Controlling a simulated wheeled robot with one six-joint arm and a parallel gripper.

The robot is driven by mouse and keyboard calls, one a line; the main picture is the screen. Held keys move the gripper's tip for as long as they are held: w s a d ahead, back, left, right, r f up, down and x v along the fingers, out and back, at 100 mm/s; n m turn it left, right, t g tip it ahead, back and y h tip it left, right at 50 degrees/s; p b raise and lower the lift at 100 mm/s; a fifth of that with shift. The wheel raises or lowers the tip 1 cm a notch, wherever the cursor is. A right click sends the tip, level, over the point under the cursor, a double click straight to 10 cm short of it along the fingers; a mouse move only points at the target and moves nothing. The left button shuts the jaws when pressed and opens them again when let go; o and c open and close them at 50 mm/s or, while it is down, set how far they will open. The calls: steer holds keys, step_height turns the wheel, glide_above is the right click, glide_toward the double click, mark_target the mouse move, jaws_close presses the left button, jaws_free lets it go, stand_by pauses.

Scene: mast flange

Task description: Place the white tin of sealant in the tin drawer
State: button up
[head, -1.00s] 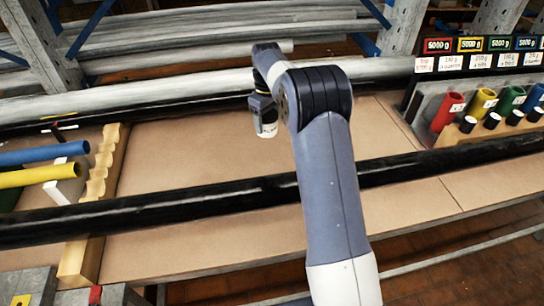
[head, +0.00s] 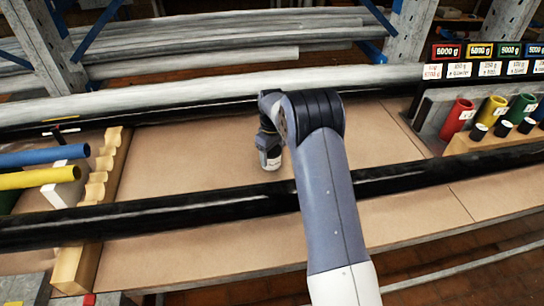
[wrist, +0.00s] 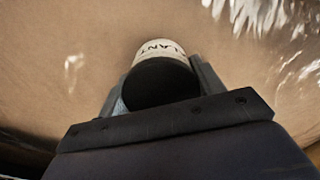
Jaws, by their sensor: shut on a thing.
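The white tin of sealant (head: 272,163) is at the end of my arm in the head view, low over the brown board. In the wrist view the tin (wrist: 158,48) shows a white side with the letters "LANT" and a dark end facing the camera. My gripper (wrist: 160,85) is shut on the tin, with one finger on each side of it. My gripper also shows in the head view (head: 270,150), partly hidden by my own arm. I cannot tell whether the tin touches the board. No tin drawer can be made out in either view.
A long black pipe (head: 140,219) crosses the brown board (head: 195,160) in front of the tin. A notched wooden rack (head: 101,178) stands left, by blue and yellow tubes. Coloured cylinders (head: 457,118) and labelled signs stand right. Grey pipes (head: 170,92) lie behind.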

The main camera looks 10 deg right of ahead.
steer(key=shift+f, duration=0.9)
steer(key=o, duration=1.2)
steer(key=shift+c, duration=0.2)
